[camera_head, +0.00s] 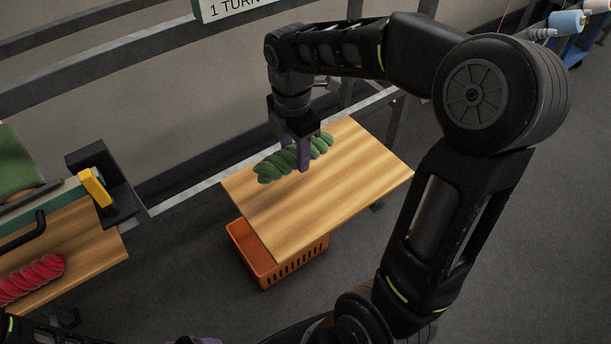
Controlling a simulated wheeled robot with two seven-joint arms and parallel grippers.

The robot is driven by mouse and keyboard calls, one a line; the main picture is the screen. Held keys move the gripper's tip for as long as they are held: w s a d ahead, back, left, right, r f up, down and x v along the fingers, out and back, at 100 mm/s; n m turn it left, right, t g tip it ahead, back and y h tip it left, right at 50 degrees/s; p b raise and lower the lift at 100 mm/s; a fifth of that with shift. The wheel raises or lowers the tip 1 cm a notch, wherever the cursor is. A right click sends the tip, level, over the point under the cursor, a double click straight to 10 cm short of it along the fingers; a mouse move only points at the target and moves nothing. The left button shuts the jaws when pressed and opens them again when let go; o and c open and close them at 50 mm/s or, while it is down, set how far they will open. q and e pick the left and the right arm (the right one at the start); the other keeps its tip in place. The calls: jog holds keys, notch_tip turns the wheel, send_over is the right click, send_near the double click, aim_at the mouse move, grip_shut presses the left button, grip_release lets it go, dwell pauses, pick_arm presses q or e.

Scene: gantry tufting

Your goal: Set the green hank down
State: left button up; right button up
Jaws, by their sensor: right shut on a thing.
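The green hank (276,168) is a twisted bundle at the back left part of a wooden board (345,180). My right gripper (304,160) reaches down from above and is shut on the hank near its middle, with purple fingers across it. The hank's ends stick out on both sides of the fingers. It is at or very close to the board top; I cannot tell whether it touches. A small purplish piece at the bottom edge may belong to my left gripper (203,341); its jaws cannot be made out.
An orange basket (262,264) stands under the board's front left edge. A grey metal frame runs behind. The board's front and right are clear.

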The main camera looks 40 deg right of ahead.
jog(key=shift+s+d, duration=0.15)
jog(key=shift+d, duration=0.05)
jog(key=shift+a, duration=0.15)
send_over(297, 191)
notch_tip(297, 191, down, 6)
jog(key=shift+f, duration=0.1)
jog(key=shift+f, duration=0.1)
jog(key=shift+f, duration=1.8)
jog(key=shift+f, duration=0.15)
jog(key=o, duration=1.4)
